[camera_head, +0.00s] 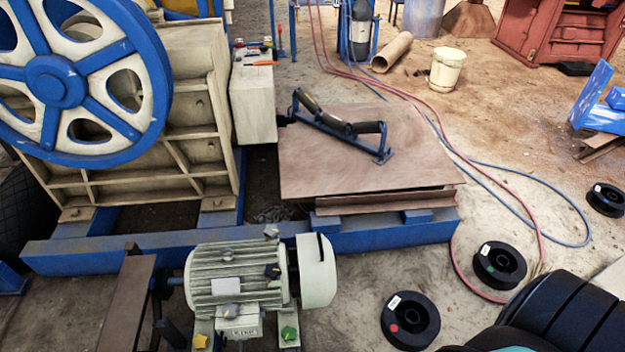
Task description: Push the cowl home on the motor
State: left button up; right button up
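The motor (228,284) is a pale grey-green finned housing, lying with its shaft end to the left, at the bottom centre-left. The cowl (318,272) is a smooth pale drum-shaped cover at the motor's right end, with a dark slot near its top. It is roughly in line with the motor. A narrow dark strip shows between the cowl and the finned housing, and I cannot tell how deep the cowl sits. Neither of my grippers shows in the head view.
A blue frame rail (375,236) runs behind the motor, with a brown plate (350,175) above it. A large blue-and-white flywheel (60,80) stands at upper left. Black discs (410,320) and red and blue hoses (520,200) lie on the floor at right.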

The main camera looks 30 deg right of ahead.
aim_at(318, 280)
jog(key=z, duration=0.95)
